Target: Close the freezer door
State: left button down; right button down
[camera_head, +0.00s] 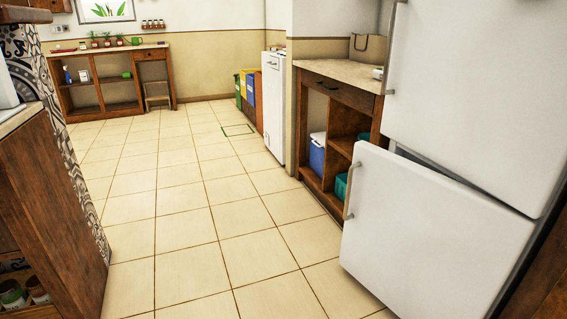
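A white two-door fridge-freezer stands at the right of the head view. Its lower door, the freezer door (430,240), is ajar and swung out toward the floor on the left. A vertical metal handle (351,190) is on its left edge. The upper door (476,95) looks shut, with its own long handle (391,48) at its left edge. A dark gap shows above the freezer door's top edge. The inside of the freezer is hidden behind the door. Neither of my grippers is in view.
Tiled floor (190,215) is clear in the middle. A wooden cabinet (45,215) stands at the left. Open wooden shelving (333,95) with a blue container (317,156) stands beside the fridge. Colored bins (248,90) and a far shelf unit (112,82) are at the back.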

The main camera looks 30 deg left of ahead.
aim_at(427, 243)
jog(key=u, duration=0.45)
jog(key=i, duration=1.35)
jog(key=z, duration=0.9)
